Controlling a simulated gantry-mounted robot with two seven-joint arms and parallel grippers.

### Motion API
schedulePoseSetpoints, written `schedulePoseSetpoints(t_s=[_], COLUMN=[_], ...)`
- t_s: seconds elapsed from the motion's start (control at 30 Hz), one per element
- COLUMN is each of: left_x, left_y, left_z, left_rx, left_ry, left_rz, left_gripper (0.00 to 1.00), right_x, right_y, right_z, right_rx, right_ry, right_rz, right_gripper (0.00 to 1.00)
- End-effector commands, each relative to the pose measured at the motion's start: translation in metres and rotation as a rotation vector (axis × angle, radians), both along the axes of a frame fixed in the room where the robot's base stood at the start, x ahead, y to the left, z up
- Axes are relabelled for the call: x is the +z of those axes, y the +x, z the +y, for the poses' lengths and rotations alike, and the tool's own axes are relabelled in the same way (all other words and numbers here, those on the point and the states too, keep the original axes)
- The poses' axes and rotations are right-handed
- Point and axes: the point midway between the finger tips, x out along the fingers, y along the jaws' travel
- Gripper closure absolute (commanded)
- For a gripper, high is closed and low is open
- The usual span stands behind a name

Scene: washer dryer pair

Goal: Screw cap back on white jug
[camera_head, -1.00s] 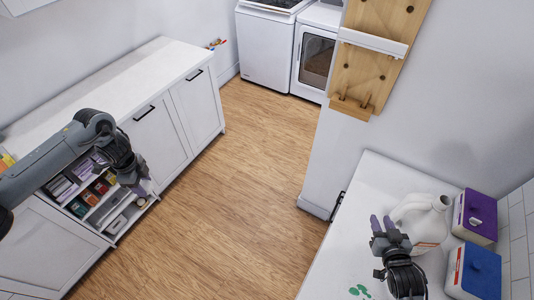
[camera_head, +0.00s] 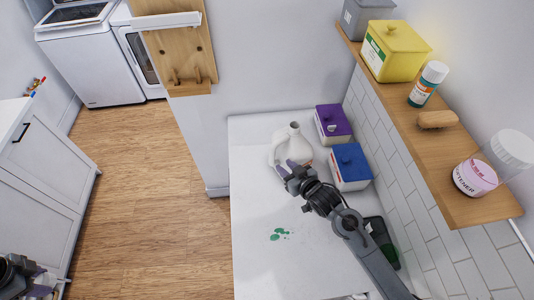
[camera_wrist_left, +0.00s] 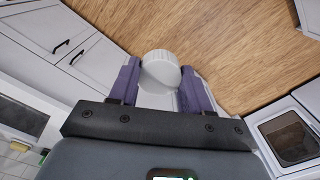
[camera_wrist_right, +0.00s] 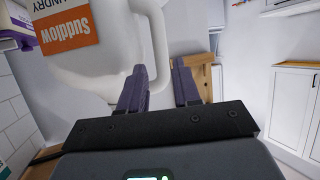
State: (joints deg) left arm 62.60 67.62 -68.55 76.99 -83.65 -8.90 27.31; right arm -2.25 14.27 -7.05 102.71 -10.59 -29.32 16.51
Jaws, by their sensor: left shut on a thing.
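The white jug (camera_head: 298,147) stands upright on the white counter, its neck open with no cap on it. It also shows close up in the right wrist view (camera_wrist_right: 100,65), with an orange label and its handle. My left gripper is low at the left edge of the head view (camera_head: 36,272), away from the jug. In the left wrist view it is shut on a round white cap (camera_wrist_left: 160,72).
A purple box (camera_head: 332,125) and a blue-lidded box (camera_head: 350,167) stand right of the jug. A green spill (camera_head: 279,235) marks the counter (camera_head: 255,200). A dark green item (camera_head: 383,242) lies beside my right arm. A wooden shelf (camera_head: 440,150) with containers overhangs the right side.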

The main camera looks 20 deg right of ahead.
Motion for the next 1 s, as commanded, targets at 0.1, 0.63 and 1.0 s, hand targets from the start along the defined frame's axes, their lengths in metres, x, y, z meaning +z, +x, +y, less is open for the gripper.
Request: schedulePoseSetpoints(t_s=[0.1, 0.63, 1.0], left_x=[0.001, 0.003, 0.006], left_y=[0.000, 0.000, 0.000], left_z=[0.000, 0.000, 0.000], left_rx=[0.000, 0.000, 0.000], left_ry=[0.000, 0.000, 0.000], left_rz=[0.000, 0.000, 0.000], left_gripper=[0.80, 0.80, 0.80], right_x=[-0.002, -0.010, -0.026], right_y=[0.009, 0.026, 0.062], right_z=[0.002, 0.006, 0.014], right_rx=[0.000, 0.000, 0.000], right_ry=[0.001, 0.001, 0.000], right_rz=[-0.001, -0.001, 0.000], right_gripper=[0.68, 0.68, 0.68])
